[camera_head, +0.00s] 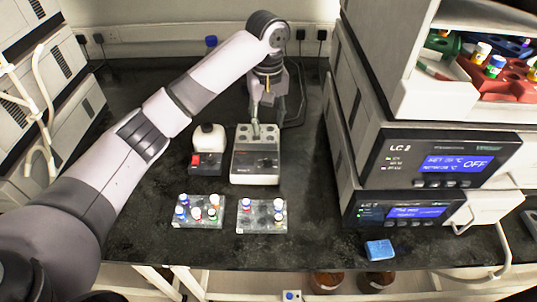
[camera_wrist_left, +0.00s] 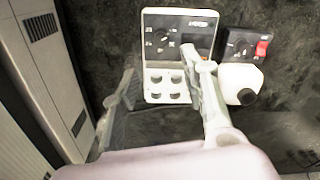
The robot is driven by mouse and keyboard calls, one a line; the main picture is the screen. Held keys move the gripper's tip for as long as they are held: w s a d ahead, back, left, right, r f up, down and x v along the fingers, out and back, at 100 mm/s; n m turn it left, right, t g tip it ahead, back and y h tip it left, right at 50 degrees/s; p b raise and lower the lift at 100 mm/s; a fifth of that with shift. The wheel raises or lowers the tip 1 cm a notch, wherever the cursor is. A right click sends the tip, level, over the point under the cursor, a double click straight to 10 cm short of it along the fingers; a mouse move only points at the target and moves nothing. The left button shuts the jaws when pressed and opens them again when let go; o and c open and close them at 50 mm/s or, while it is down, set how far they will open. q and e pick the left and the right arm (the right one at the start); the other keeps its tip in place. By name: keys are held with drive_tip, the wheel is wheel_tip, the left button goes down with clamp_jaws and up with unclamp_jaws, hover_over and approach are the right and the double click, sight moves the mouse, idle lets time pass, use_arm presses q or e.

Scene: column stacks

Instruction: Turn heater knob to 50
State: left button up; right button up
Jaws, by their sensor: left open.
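The heater (camera_head: 241,172) is a white block with several round wells at the back and a dark control panel at the front. Its dark knob (camera_head: 266,163) sits on that panel; in the left wrist view the knob (camera_wrist_left: 163,37) has white marks around it, too small to read. My left gripper (camera_head: 268,120) is above the back of the heater, with one finger over the wells. In the left wrist view the gripper (camera_wrist_left: 158,63) is open and empty, its fingers spread to either side of the wells. The knob lies beyond the fingertips, apart from them. My right gripper is not in view.
A vortex mixer (camera_head: 208,140) with a red switch stands close left of the heater. Two clear racks (camera_head: 199,221) (camera_head: 262,228) with capped tubes lie in front. LC instruments (camera_head: 430,165) are stacked at right. A blue block (camera_head: 380,249) lies near the bench's front edge.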

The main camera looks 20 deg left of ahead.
use_arm(q)
hover_over(268, 159)
wheel_tip(268, 159, down, 4)
wheel_tip(268, 159, down, 9)
drive_tip(key=shift+a, duration=0.1)
drive_tip(key=shift+w+f, duration=0.1)
drive_tip(key=shift+f, duration=0.3)
clamp_jaws()
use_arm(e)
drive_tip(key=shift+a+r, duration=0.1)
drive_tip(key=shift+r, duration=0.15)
